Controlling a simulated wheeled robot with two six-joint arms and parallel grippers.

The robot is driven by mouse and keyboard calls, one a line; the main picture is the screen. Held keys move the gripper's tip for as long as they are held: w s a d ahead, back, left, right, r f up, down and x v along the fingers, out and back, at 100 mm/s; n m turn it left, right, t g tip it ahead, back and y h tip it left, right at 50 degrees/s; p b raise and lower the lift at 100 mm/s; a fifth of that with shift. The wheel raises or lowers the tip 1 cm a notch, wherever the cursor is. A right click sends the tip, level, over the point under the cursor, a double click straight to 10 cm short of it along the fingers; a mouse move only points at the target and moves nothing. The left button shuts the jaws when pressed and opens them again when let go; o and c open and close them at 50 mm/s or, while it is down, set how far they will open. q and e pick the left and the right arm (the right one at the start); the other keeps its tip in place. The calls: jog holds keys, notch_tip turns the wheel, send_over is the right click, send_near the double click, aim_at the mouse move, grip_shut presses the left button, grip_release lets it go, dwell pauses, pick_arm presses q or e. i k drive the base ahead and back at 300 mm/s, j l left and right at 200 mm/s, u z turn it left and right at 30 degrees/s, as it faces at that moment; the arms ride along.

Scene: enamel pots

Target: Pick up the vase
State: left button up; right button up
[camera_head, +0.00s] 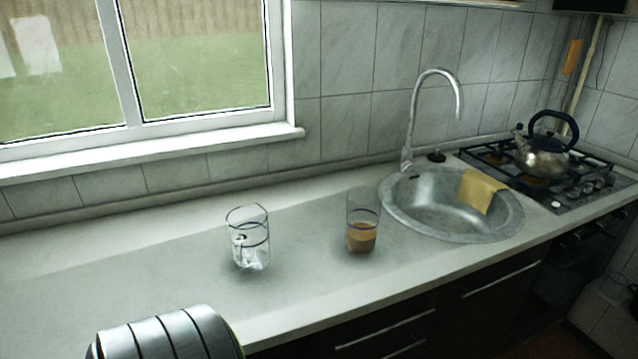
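Two clear glass vessels stand upright on the counter, and I cannot tell for sure which one is the vase. The left glass vessel (248,240) has a dark rim and band, with something clear or whitish low inside it. The right glass vessel (362,222) is a straight tumbler shape with brown contents in its lower half. The two stand apart, with bare counter between them. Neither of my grippers shows in the head view, and nothing is seen touching either vessel.
The grey counter (130,265) is clear left of the vessels. A round metal sink (435,215) with a tall faucet (412,120) and yellow cloth (480,190) lies right. Beyond it, a kettle (543,157) stands on the gas stove (590,190). A window (195,60) is behind.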

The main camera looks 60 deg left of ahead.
aim_at(364, 203)
jog(key=u, duration=1.45)
jog(key=i+l+z, duration=0.4)
jog(key=i+j, duration=0.1)
